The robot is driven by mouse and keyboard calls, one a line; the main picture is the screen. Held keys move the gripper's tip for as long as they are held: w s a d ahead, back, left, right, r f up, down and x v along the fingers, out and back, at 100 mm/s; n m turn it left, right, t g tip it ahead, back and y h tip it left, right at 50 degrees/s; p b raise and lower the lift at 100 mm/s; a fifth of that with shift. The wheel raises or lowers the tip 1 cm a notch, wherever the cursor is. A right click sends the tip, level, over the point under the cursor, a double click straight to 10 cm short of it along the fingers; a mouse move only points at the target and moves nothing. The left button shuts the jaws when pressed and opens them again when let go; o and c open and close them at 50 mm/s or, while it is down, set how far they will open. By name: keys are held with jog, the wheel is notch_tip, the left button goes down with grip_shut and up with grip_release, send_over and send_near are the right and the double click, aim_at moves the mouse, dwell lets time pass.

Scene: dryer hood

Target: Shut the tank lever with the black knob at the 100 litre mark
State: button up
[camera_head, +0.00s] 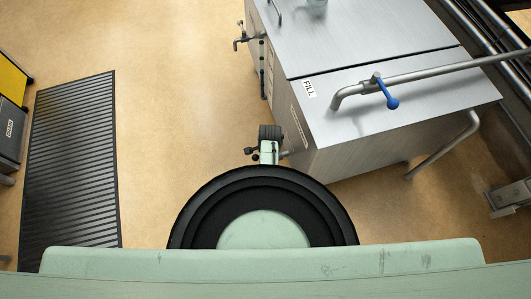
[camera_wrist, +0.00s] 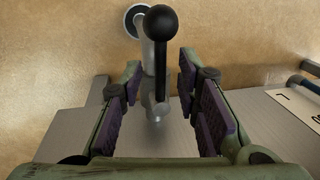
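The lever with the black knob (camera_wrist: 160,23) shows in the wrist view, with its dark arm running down from the ball. It stands over a grey metal valve (camera_wrist: 147,60) whose pipe has a round end at upper left. My gripper (camera_wrist: 161,68) is open, its purple-padded fingers on either side of the lever and valve. Gaps show between the pads and the lever, and I see no contact. A white label (camera_wrist: 297,112) with dark marks, partly cut off, lies at the right on the steel tank. In the head view the steel tank (camera_head: 405,120) stands at right.
Another metal tap (camera_head: 246,40) sticks out from the tank's far left side. A ribbed dark mat (camera_head: 75,160) lies at left. Tan floor between is clear.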

jog(key=shift+f, duration=0.1)
jog(key=shift+c, duration=0.2)
grip_shut()
dwell(0.7)
